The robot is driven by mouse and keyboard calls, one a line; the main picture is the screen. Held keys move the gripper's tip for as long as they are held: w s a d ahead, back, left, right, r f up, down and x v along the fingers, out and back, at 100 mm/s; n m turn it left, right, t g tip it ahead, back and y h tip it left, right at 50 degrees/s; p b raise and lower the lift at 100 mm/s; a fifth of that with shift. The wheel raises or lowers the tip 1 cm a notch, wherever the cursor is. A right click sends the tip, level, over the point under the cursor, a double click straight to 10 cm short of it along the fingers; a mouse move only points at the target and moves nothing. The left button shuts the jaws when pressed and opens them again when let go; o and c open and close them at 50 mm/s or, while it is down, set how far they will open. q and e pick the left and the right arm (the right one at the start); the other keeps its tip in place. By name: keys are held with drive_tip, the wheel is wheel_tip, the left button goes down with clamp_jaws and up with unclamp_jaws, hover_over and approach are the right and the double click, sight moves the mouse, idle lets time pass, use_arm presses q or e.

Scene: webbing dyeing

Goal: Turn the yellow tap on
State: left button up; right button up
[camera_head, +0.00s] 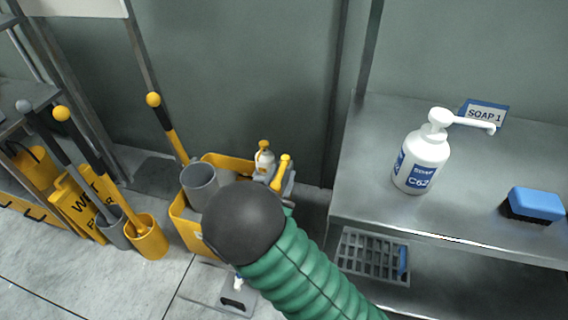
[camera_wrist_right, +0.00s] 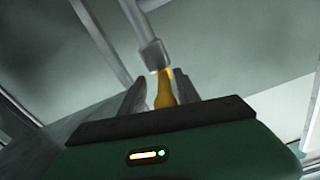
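A yellow part (camera_wrist_right: 163,92), which looks like the tap, shows in the wrist view below a grey fitting on a pipe (camera_wrist_right: 153,55). My right gripper (camera_wrist_right: 159,76) has its two dark fingers apart, one on each side of the yellow part. Narrow gaps seem to show beside it, so the fingers do not look closed on it; contact is hard to tell. In the head view my green-sleeved right arm with its black rounded end hides the right gripper, and I cannot make out the tap there. My left gripper is not in view.
A metal counter (camera_head: 365,200) at right holds a white soap bottle (camera_head: 420,160), a blue brush (camera_head: 536,203) and a soap sign (camera_head: 484,113). A yellow cart (camera_head: 185,222) stands behind my arm. Yellow-handled tools and a wet-floor sign (camera_head: 80,205) stand at left.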

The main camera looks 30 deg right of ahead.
drive_tip(key=shift+a+r, duration=0.3)
drive_tip(key=shift+a, duration=0.45)
drive_tip(key=shift+c, duration=2.1)
drive_tip(key=shift+s+d+f, duration=0.1)
drive_tip(key=shift+d, duration=0.4)
clamp_jaws()
drive_tip(key=shift+a, duration=0.15)
